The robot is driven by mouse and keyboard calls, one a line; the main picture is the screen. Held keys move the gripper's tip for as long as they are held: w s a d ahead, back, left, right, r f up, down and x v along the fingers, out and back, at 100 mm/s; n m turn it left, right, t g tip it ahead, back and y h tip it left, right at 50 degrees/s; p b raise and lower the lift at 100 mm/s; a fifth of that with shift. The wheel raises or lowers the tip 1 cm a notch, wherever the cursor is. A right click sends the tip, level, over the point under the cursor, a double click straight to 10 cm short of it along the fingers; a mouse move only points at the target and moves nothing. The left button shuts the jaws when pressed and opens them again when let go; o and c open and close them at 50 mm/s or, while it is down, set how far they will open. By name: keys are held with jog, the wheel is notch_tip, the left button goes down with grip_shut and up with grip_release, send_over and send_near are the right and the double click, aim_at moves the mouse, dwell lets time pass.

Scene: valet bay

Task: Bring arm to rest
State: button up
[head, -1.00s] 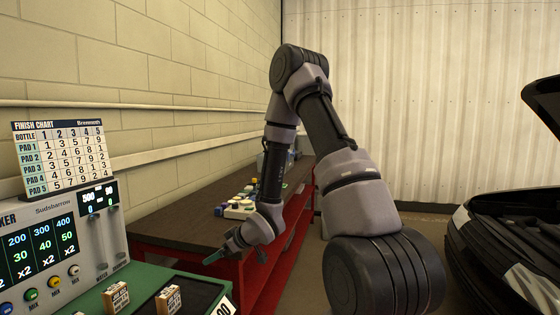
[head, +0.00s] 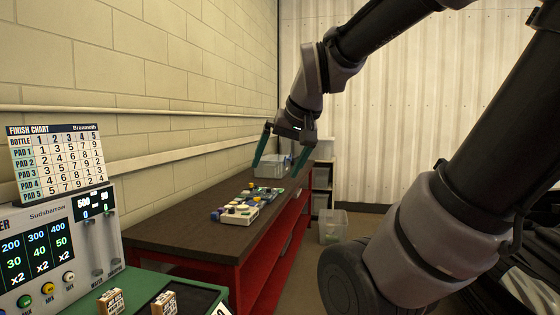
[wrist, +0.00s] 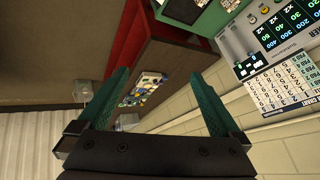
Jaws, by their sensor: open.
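My gripper (head: 282,158) hangs open and empty above the far part of the dark-topped workbench (head: 180,222) in the head view. Its two green fingers are spread wide and point downward. The wrist view also shows both fingers (wrist: 160,98) apart, with nothing between them but the distant bench and its items. My arm reaches in from the upper right of the head view, with its heavy lower links at the right. The fingertips look clear of the bench top.
Several bottles and pads lie in a white holder (head: 238,215) on the bench. A clear bin (head: 270,168) stands at its far end, another (head: 333,226) on the floor. A mixer machine (head: 60,255) with a finish chart (head: 58,160) is at the left. Two small labelled blocks (head: 163,303) sit nearby.

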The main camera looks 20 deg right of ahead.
jog(key=shift+s+a+r+m+y, duration=0.1)
jog(key=shift+s+a+r+y, duration=0.05)
jog(key=shift+s, duration=0.35)
jog(key=shift+s+a+r+m+y, duration=0.1)
jog(key=shift+s+r, duration=0.05)
jog(key=shift+s, duration=0.4)
jog(key=shift+s+a+r+m+y, duration=0.1)
jog(key=shift+s+a+r+y, duration=0.05)
jog(key=shift+s, duration=0.35)
